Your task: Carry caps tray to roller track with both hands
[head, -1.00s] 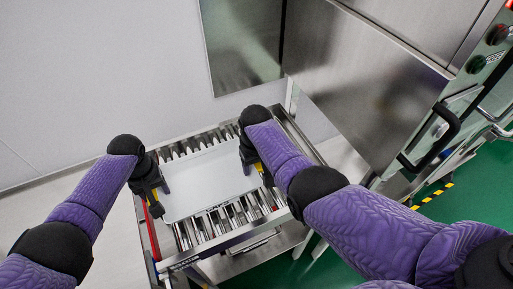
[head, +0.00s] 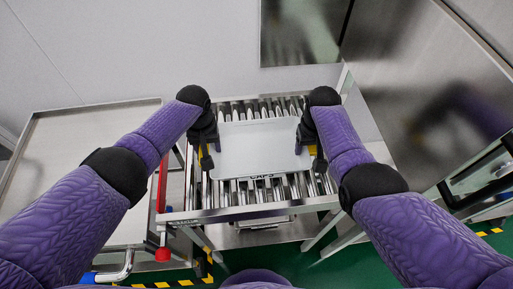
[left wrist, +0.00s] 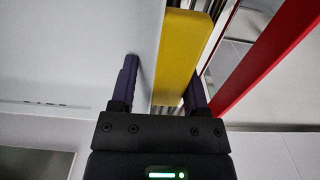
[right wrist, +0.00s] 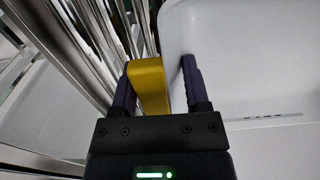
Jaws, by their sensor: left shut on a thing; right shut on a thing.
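The white caps tray (head: 258,148), with "CAPS" lettered on its front side, is over the roller track (head: 240,192); whether it rests on the rollers I cannot tell. My left gripper (head: 208,152) is shut on the tray's yellow left handle, which shows in the left wrist view (left wrist: 182,55) between the fingers (left wrist: 160,85). My right gripper (head: 308,145) is shut on the yellow right handle, seen between the fingers in the right wrist view (right wrist: 150,85). The tray looks about level. Its underside is hidden.
A steel side table (head: 85,180) stands left of the track. A red bar (head: 162,180) runs along the track's left side. A large steel panel (head: 420,90) rises close on the right. Green floor (head: 290,262) lies in front.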

